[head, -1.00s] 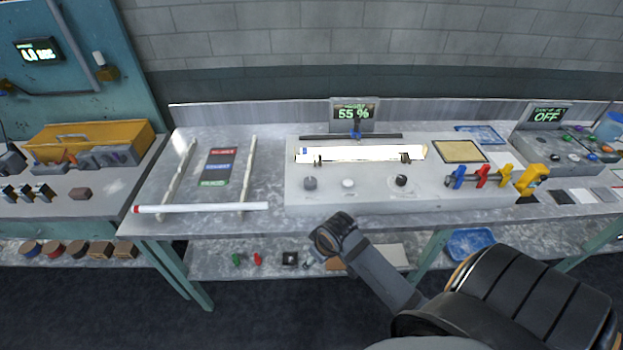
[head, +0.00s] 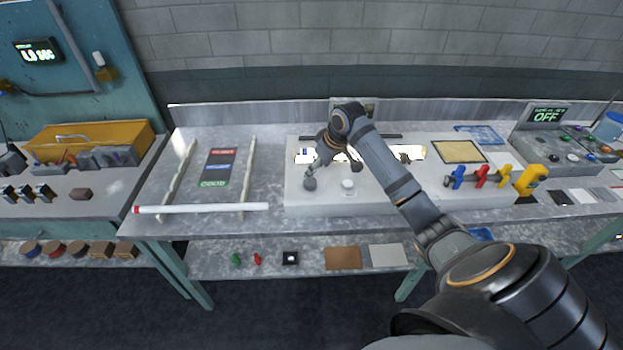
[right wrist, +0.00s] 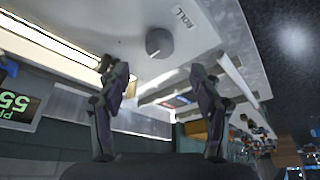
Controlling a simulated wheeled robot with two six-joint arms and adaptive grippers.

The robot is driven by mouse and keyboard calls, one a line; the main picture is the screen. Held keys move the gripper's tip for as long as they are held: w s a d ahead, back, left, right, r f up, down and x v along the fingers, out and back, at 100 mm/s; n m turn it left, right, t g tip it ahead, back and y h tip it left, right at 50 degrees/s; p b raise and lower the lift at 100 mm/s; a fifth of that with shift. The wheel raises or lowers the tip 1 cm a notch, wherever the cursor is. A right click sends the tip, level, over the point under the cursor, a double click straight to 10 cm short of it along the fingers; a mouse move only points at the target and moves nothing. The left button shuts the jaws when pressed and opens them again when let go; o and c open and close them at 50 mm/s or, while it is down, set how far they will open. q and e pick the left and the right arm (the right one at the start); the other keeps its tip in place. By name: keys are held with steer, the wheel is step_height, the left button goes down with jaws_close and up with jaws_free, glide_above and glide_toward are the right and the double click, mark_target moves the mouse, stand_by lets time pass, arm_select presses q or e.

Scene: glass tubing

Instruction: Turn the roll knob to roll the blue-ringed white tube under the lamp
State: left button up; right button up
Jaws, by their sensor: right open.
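The grey roll knob (head: 310,184) is at the console's front left. In the right wrist view the round knob (right wrist: 159,42) stands beside the printed word ROLL. My right gripper (head: 316,168) is above and just behind the knob. Its two fingers (right wrist: 160,78) are spread, with nothing between them, and the knob shows beyond the tips. I see no contact. My left gripper is not in view.
A red-ended white tube (head: 200,208) rests across two rails at left. Coloured clamps (head: 480,177) stand at the console's right. The percent display (right wrist: 15,105) is beside my gripper.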

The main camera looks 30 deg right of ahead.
mark_target(312, 182)
steer(key=p+x, duration=0.1)
steer(key=x, duration=0.7)
steer(key=shift+c, duration=0.3)
steer(key=c, duration=1.1)
steer(key=shift+d+r+n+p, duration=0.15)
steer(key=shift+n+p, duration=0.15)
steer(key=shift+n, duration=0.2)
steer(key=shift+n+y, duration=0.4)
steer(key=shift+n, duration=0.1)
steer(key=n+y, duration=0.1)
steer(key=n, duration=0.1)
steer(key=shift+n+g, duration=0.4)
